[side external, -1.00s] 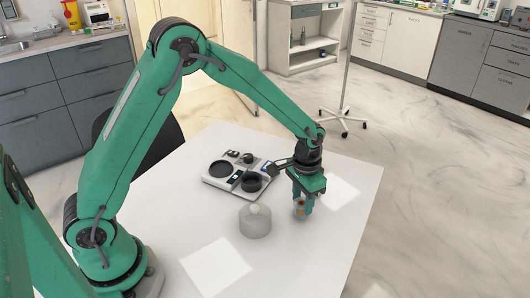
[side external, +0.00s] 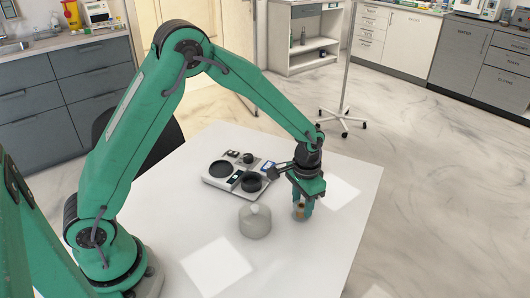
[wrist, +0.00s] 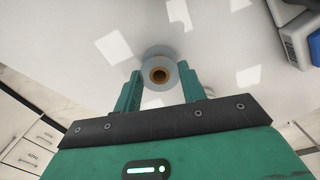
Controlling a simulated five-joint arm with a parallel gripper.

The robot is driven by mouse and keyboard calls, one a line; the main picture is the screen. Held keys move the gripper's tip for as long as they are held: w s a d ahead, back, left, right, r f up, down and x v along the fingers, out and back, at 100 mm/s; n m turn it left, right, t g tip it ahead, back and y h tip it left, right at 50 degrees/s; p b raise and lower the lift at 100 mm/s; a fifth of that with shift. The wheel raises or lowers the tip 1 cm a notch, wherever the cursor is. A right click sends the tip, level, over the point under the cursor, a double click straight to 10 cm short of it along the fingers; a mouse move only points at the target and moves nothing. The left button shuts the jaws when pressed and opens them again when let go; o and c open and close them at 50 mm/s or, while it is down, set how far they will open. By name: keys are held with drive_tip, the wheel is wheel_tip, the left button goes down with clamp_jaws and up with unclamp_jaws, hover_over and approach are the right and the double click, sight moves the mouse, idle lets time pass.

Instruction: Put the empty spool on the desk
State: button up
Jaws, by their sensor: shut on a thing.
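The empty spool (side external: 299,211) is small, with a brown core, and shows between my fingers in the side view. In the wrist view the spool (wrist: 160,59) shows a pale grey round flange and a brown ring with a dark hole. My gripper (side external: 303,208) points down over the right part of the white desk (side external: 300,262). It is shut on the spool, with one finger on each side in the wrist view (wrist: 159,88). The spool is at or just above the desk top; I cannot tell whether it touches. The fingers hide part of it.
A pale lidded jar (side external: 255,221) stands close left of my gripper. A grey tray with round dark dishes (side external: 219,186) lies behind it, with a small blue-edged item near. The desk front is clear; its right edge is fairly near.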

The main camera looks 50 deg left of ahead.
sight(302, 205)
drive_tip(key=o, duration=1)
drive_tip(key=shift+r, duration=3.9)
